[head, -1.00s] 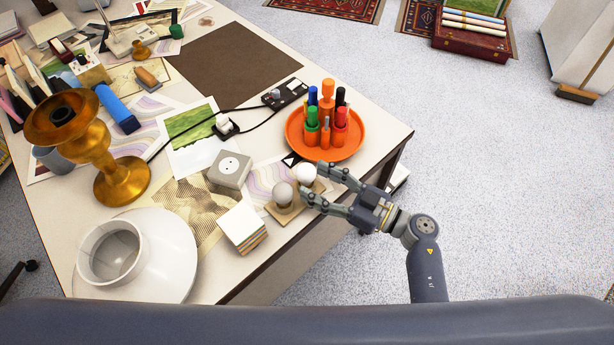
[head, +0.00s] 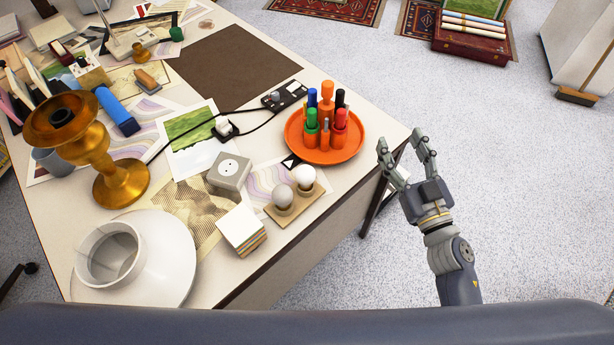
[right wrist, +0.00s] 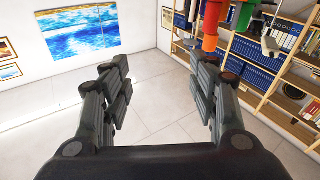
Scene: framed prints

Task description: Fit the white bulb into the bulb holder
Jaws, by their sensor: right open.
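The white bulb (head: 304,175) stands on a light wooden base (head: 272,211) near the table's front right edge. A greyer bulb (head: 283,194) stands beside it on the same base. I cannot tell for sure which thing is the bulb holder; a grey block (head: 231,169) with a round two-hole face sits just behind the bulbs. My right gripper (head: 401,143) is open and empty, beyond the table's right edge, to the right of the bulbs. In the right wrist view its open fingers (right wrist: 163,65) have nothing between them. My left gripper is not in view.
An orange tray (head: 294,142) with several markers stands behind the bulbs. A white note stack (head: 240,228), a white bowl (head: 110,252) and a brass candlestick (head: 122,180) are to the left. A black cable (head: 262,123) crosses the prints.

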